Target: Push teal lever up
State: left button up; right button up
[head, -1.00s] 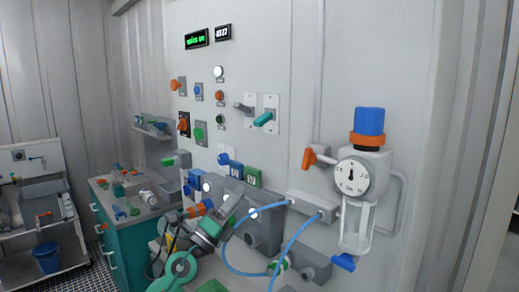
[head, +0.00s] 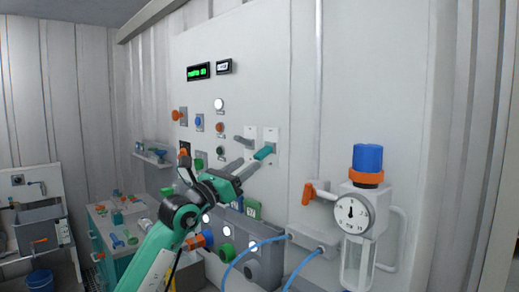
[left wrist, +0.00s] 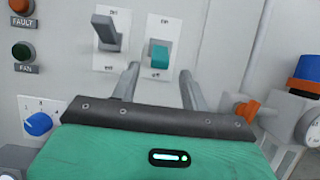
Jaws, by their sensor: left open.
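The teal lever (head: 263,153) sits on a white switch plate on the wall panel; its handle juts out from the plate. It also shows in the left wrist view (left wrist: 159,54), near the top centre. My left gripper (head: 243,168) is open and empty, just below and in front of the lever in the head view. In the left wrist view its two fingers (left wrist: 159,75) stand apart to the left and right of the lever's lower end. I cannot tell whether they touch it. My right gripper is not in view.
A grey lever (left wrist: 107,33) on its own plate is close on the left. An orange-handled valve (head: 310,193) and a gauge unit with a blue cap (head: 368,158) stand to the right. Blue hoses (head: 258,247) run below. A blue knob (left wrist: 38,124) is at lower left.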

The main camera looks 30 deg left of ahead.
aim_at(256, 157)
pick_arm(q)
jog(key=p+x, duration=0.1)
jog(key=x, duration=0.3)
jog(key=shift+w+d+r, duration=0.1)
jog(key=shift+w+r, duration=0.2)
jog(key=shift+p+x, duration=0.45)
jog(key=shift+x, duration=0.3)
jog(key=shift+f, duration=0.15)
jog(key=shift+c, duration=0.3)
jog(key=c, duration=0.9)
